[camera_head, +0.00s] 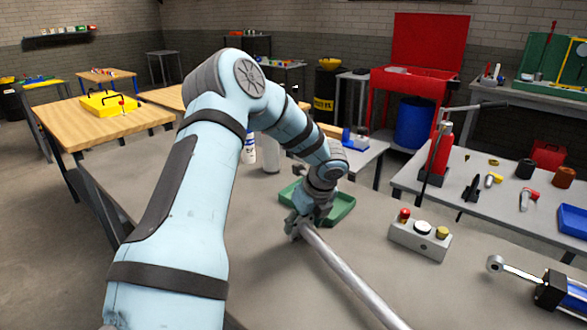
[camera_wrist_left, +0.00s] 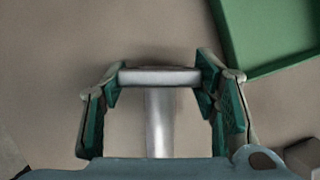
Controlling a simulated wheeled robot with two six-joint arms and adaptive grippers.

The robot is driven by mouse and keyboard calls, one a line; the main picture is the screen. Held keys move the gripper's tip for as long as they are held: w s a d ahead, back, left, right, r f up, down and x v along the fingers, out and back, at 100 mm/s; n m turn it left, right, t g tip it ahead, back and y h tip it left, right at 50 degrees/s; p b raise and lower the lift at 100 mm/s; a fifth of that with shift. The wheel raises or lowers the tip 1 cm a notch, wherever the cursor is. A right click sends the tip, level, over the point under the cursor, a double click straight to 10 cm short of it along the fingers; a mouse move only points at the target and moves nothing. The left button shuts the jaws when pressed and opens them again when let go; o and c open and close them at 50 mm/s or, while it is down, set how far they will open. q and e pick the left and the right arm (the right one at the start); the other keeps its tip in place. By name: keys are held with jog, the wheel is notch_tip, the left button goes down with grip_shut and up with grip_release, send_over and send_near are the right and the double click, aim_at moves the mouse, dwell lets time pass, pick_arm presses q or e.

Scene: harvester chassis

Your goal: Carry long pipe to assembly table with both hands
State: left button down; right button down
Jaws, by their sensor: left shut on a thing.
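The long pipe (camera_head: 345,273) is a grey metal tube that runs from my left gripper toward the lower right of the head view, where its far end leaves the picture. My left gripper (camera_head: 301,228) is shut on the pipe near its end, over the grey table top (camera_head: 255,285). In the left wrist view the pipe (camera_wrist_left: 160,125) lies between the two fingers of the left gripper (camera_wrist_left: 160,82), its flanged end across the fingertips. I cannot tell whether the pipe touches the table. My right gripper is not in view.
A green tray (camera_head: 341,205) sits just behind the left gripper; it also shows in the left wrist view (camera_wrist_left: 240,45). A button box (camera_head: 420,238) and a blue cylinder with a rod (camera_head: 560,292) are to the right. Bottles (camera_head: 270,155) stand behind my arm.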

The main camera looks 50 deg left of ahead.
pick_arm(q)
jog(key=c, duration=1.1)
grip_release()
jog(key=shift+f, duration=0.6)
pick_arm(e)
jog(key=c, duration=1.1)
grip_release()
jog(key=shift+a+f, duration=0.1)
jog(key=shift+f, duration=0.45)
pick_arm(q)
jog(key=o, duration=0.5)
jog(key=shift+r, duration=0.3)
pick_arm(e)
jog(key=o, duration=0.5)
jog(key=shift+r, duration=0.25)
pick_arm(q)
jog(key=shift+s, duration=0.1)
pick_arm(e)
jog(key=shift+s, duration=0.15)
pick_arm(q)
jog(key=shift+r, duration=0.1)
jog(key=v, duration=0.7)
jog(key=shift+d, duration=0.1)
jog(key=shift+d+r, duration=0.1)
jog(key=shift+r, duration=0.1)
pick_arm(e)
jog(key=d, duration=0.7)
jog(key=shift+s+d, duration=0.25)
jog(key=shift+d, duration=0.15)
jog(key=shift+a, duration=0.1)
